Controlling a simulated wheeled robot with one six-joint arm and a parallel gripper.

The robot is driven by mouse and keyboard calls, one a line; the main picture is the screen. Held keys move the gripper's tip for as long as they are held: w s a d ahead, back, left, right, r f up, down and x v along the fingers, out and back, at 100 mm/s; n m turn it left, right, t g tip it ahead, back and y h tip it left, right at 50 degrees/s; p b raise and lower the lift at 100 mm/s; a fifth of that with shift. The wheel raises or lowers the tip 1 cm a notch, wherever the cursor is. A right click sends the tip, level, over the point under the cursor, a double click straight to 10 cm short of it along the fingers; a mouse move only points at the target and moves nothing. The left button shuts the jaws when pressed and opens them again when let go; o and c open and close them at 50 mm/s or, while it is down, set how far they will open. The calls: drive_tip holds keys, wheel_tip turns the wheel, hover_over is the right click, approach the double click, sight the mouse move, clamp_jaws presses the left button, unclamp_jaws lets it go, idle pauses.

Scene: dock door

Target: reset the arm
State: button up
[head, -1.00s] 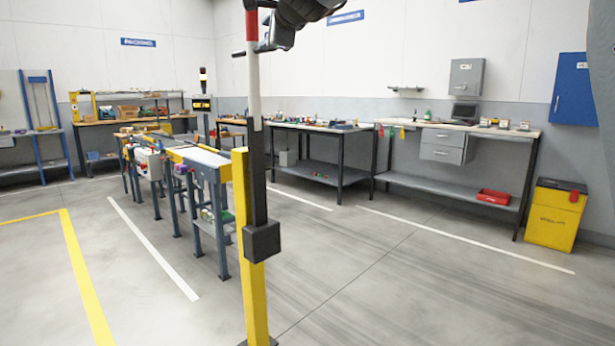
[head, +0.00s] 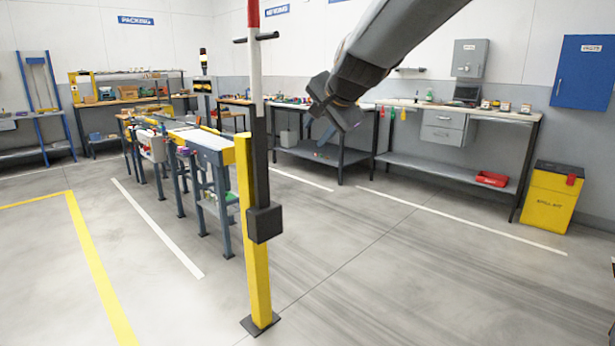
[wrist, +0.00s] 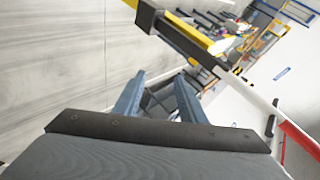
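My gripper (wrist: 157,80) shows in the wrist view with its two blue-grey fingers apart and nothing visible between them. In the head view my arm comes in from the top right, and my gripper (head: 323,130) hangs right of the post, tilted down, small and partly hidden by the wrist. The yellow post (head: 258,285) carries a black box and an upright bar (head: 255,80), black below, white above and red at the top, with a short crosshandle. The bar also shows in the wrist view (wrist: 247,95), beyond my fingers and apart from them.
A conveyor (head: 203,146) with grey legs stands left behind the post. Workbenches line the back wall, one with a red bin (head: 491,179) on its lower shelf. A yellow spill kit bin (head: 551,198) stands at right. The floor right of the post is clear.

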drive_tip(key=s+d+f+n+g+h+p, duration=0.1)
drive_tip(key=s+d+f+n+g, duration=0.2)
drive_tip(key=s+d+f, duration=0.2)
drive_tip(key=s+d+f+n+g+h+p, duration=0.1)
drive_tip(key=s+d+f+n+g+p, duration=0.1)
drive_tip(key=s+d+f, duration=0.4)
drive_tip(key=s+d+f+n+g+h+p, duration=0.1)
drive_tip(key=s+d+f+g, duration=0.4)
drive_tip(key=s+f, duration=0.8)
drive_tip(key=s+d+n+p, duration=0.1)
drive_tip(key=s+n, duration=0.1)
drive_tip(key=s, duration=1.1)
drive_tip(key=shift+s+n+h, duration=0.25)
drive_tip(key=shift+n+h, duration=0.05)
drive_tip(key=shift+n, duration=0.1)
